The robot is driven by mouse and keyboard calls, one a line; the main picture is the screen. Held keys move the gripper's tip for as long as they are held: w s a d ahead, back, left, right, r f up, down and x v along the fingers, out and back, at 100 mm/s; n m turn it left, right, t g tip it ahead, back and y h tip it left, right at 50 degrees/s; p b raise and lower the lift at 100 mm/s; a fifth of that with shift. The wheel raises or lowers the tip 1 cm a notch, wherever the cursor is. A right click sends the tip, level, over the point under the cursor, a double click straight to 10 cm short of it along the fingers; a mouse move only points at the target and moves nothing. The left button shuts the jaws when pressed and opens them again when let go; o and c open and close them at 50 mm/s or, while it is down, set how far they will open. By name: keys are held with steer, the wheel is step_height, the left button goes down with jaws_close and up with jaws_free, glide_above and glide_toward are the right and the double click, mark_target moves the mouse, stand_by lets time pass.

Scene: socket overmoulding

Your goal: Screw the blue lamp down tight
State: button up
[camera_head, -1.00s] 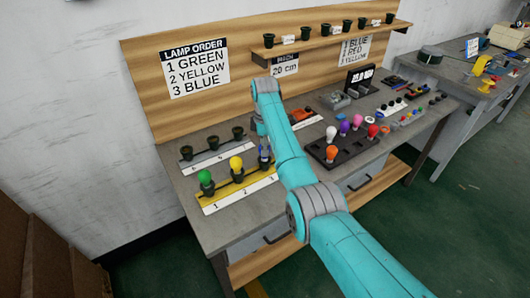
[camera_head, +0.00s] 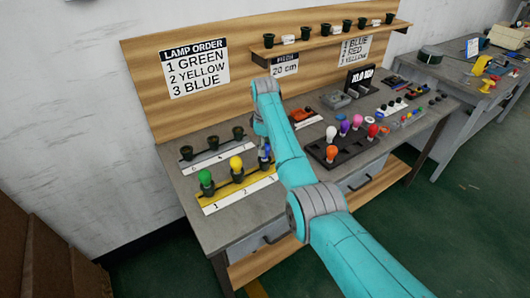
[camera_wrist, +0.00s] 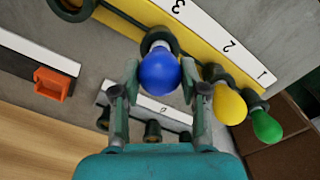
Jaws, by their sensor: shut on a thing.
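The blue lamp (camera_wrist: 159,72) stands in the black socket (camera_wrist: 160,36) by number 3 on the yellow strip; a pale band of its base shows above the socket rim. My gripper (camera_wrist: 159,80) has one finger on each side of the bulb and is shut on it. In the head view the blue lamp (camera_head: 266,149) is a small patch partly hidden by my arm. The yellow lamp (camera_head: 236,163) stands in socket 2 and the green lamp (camera_head: 205,177) in socket 1.
A second rack (camera_head: 215,158) with several empty black sockets lies behind the yellow strip. A dark tray (camera_head: 345,150) of coloured lamps is to the right of my arm. An orange item (camera_wrist: 53,87) lies on the bench. The lamp order sign (camera_head: 194,68) lists green, yellow, blue.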

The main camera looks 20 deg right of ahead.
steer(key=m, duration=0.4)
stand_by(0.3)
steer(key=m, duration=0.4)
steer(key=shift+f+m, duration=0.1)
steer(key=shift+m, duration=0.3)
steer(key=m, duration=0.4)
steer(key=shift+m, duration=0.3)
steer(key=m, duration=0.4)
steer(key=shift+m, duration=0.3)
